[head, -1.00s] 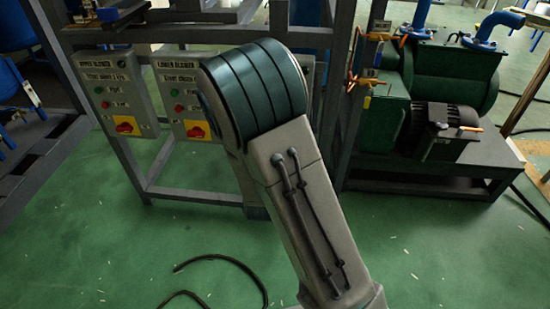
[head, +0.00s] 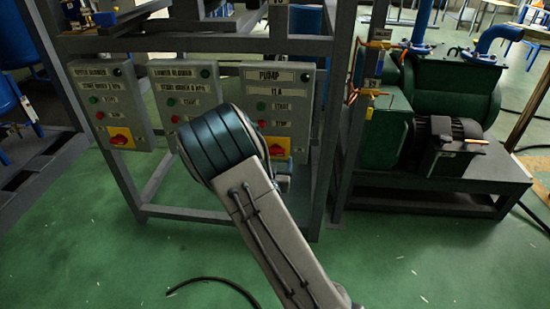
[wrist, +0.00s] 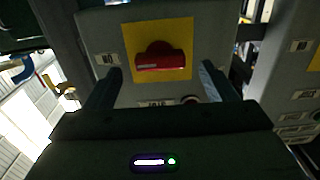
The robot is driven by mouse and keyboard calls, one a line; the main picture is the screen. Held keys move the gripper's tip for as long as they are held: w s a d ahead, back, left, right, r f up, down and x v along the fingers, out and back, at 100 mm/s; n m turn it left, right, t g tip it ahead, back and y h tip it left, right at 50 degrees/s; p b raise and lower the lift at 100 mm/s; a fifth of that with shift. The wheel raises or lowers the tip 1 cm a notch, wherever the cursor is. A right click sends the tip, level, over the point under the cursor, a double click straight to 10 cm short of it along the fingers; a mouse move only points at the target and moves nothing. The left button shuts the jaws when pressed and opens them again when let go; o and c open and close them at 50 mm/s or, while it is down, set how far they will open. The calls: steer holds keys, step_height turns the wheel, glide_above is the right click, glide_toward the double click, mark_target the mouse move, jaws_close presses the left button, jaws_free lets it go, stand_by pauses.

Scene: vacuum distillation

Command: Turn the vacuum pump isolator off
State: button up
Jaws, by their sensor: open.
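The pump control box (head: 277,100), labelled PUMP, hangs on the grey frame in the head view. Its red rotary isolator knob (head: 277,149) on a yellow plate shows just right of my arm. In the wrist view the red knob (wrist: 160,57) sits on its yellow plate (wrist: 178,32), its bar lying roughly across the picture. My gripper (wrist: 160,82) is open and empty, its two fingers apart to the left and right of the knob and a little below it in the picture. Whether they touch the box is unclear.
The upper blower box (head: 115,100) and lower blower box (head: 184,97), with similar switches, hang left of the pump box. A frame post (head: 330,120) stands close on its right. A green pump unit (head: 450,95) stands farther right. A black hose lies on the open floor.

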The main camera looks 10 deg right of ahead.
mark_target(275, 155)
steer(key=shift+x, duration=1.8)
steer(key=c, duration=1)
